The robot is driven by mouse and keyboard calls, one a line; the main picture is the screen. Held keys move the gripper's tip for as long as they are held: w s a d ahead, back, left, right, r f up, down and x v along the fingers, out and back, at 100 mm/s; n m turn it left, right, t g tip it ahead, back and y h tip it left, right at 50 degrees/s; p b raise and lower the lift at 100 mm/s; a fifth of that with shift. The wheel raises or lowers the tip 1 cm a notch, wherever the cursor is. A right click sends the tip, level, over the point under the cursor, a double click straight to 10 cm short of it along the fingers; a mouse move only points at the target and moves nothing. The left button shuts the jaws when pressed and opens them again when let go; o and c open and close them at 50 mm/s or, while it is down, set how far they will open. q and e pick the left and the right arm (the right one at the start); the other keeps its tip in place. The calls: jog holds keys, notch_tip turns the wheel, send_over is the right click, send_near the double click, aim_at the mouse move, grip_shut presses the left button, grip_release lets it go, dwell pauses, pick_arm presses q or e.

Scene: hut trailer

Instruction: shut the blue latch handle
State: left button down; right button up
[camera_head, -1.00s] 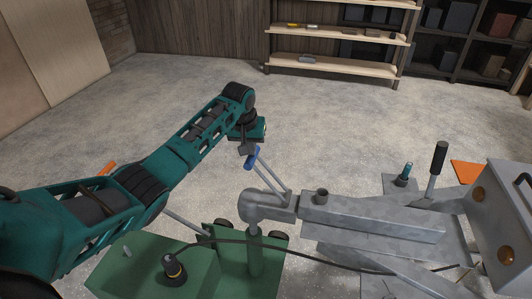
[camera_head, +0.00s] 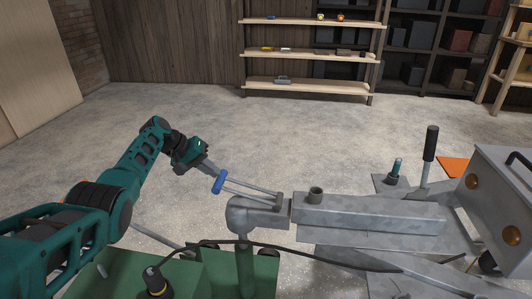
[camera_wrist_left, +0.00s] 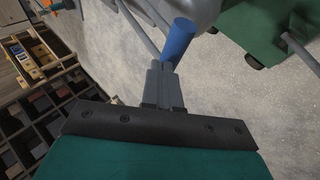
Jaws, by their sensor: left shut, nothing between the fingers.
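The blue latch handle (camera_head: 219,182) is a short blue bar on two thin grey rods. The rods run right from it, nearly flat, over the grey coupler head (camera_head: 252,212) of the trailer drawbar. My left gripper (camera_head: 213,171) is shut and empty, with its fingertips right at the handle's upper left side. In the left wrist view, the closed fingertips (camera_wrist_left: 164,72) lie against or just beside the blue handle (camera_wrist_left: 178,42); I cannot tell whether they touch. My right gripper is not in view.
A green mount (camera_head: 215,268) stands below the coupler, with a black cable (camera_head: 300,252) across it. The grey drawbar (camera_head: 370,216) runs right to a metal box (camera_head: 500,195). A black-gripped lever (camera_head: 430,145) stands upright. Open concrete floor lies behind; shelves (camera_head: 310,53) stand farther back.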

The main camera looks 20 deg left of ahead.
pick_arm(q)
jog(key=shift+s+a+f+t+h+b, duration=0.1)
jog(key=shift+a+f+h+b, duration=0.15)
jog(key=shift+f+b, duration=0.4)
jog(key=shift+s+a+f+t+h+b, duration=0.1)
jog(key=shift+a+f+h+b, duration=0.25)
jog(key=shift+b, duration=0.55)
jog(key=shift+a+f+t+h+b, duration=0.1)
jog(key=shift+f+h+b, duration=0.1)
jog(key=shift+f+b, duration=0.5)
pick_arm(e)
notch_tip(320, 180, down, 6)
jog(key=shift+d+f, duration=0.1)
pick_arm(q)
jog(key=shift+d, duration=0.1)
